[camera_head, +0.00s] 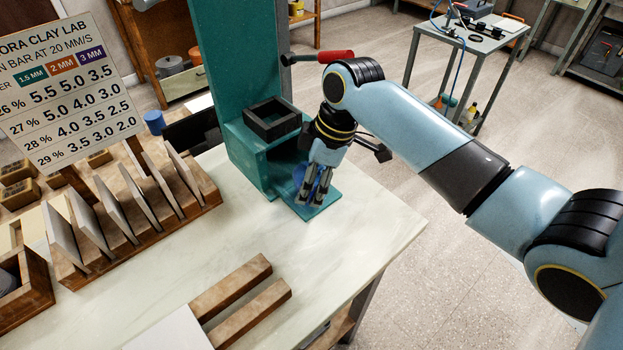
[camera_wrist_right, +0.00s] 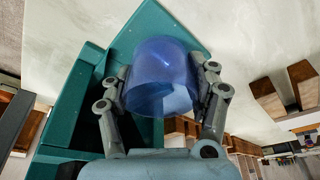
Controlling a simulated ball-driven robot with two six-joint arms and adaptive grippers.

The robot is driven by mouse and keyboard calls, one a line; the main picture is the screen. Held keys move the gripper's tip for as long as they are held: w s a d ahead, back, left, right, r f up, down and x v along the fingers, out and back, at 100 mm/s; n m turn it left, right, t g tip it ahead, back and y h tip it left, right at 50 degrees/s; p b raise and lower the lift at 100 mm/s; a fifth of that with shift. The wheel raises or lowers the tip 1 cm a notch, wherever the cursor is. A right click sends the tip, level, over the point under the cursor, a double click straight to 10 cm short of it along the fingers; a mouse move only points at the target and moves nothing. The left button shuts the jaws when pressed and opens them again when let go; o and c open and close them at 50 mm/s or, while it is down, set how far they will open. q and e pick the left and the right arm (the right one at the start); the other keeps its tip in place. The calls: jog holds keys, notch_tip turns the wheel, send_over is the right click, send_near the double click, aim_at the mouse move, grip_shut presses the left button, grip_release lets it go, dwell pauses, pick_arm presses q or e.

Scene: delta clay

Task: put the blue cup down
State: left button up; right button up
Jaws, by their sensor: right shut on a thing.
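The blue cup (camera_wrist_right: 163,82) is translucent and sits between the fingers of my right gripper (camera_wrist_right: 162,92) in the right wrist view. The gripper is shut on it. In the head view my right gripper (camera_head: 318,188) points down over the teal base plate (camera_head: 322,200) of the teal press (camera_head: 240,90). The cup (camera_head: 299,175) shows there only in part, behind the fingers. I cannot tell whether the cup touches the plate. My left gripper is not in view.
A black square frame (camera_head: 272,117) sits on the press beside my right wrist. Two wooden bars (camera_head: 240,300) lie on the pale table (camera_head: 350,235). A wooden rack (camera_head: 140,235) of upright boards and a sign (camera_head: 70,85) stand at left. The table's front middle is clear.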

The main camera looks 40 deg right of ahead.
jog(key=shift+f, duration=0.2)
jog(key=o, duration=1)
jog(key=shift+f, duration=0.1)
jog(key=v, duration=1.2)
jog(key=shift+s, duration=0.1)
